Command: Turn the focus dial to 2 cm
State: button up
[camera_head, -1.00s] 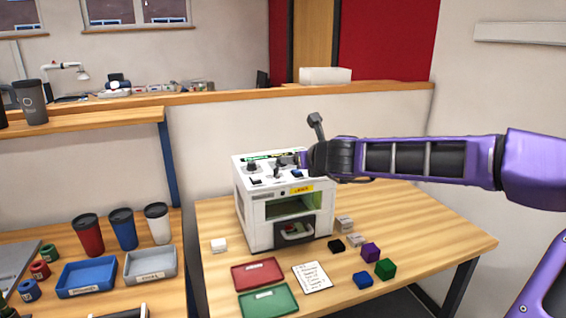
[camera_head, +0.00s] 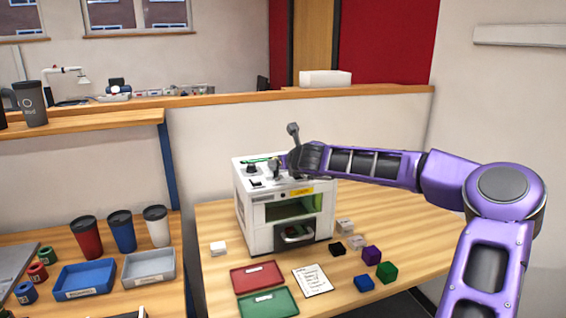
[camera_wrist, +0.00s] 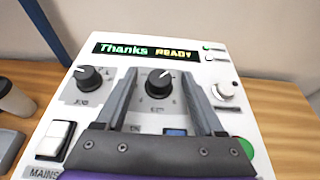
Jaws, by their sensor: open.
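The white laser marker (camera_head: 262,210) stands on the wooden table. Its sloped top panel carries a display reading "Thanks READY" (camera_wrist: 146,50). The middle black dial (camera_wrist: 159,83), with small blurred markings around it, has a white pointer line that points up and slightly right. Its label is partly unreadable, so I cannot read its setting. My gripper (camera_wrist: 158,74) is open, with one finger on each side of this dial; I cannot tell whether they touch it. In the head view my gripper (camera_head: 281,167) is over the panel and hides part of it.
A black job dial (camera_wrist: 90,79) is left of my fingers, with a white mains switch (camera_wrist: 54,139) below it. A silver knob (camera_wrist: 227,90) is to the right, a green button (camera_wrist: 245,147) lower right. A blue button (camera_wrist: 175,132) lies between the fingers, near the palm.

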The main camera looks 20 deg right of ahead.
grip_shut()
dwell(0.3)
jog(key=shift+r+p, duration=0.2)
jog(key=shift+p, duration=0.35)
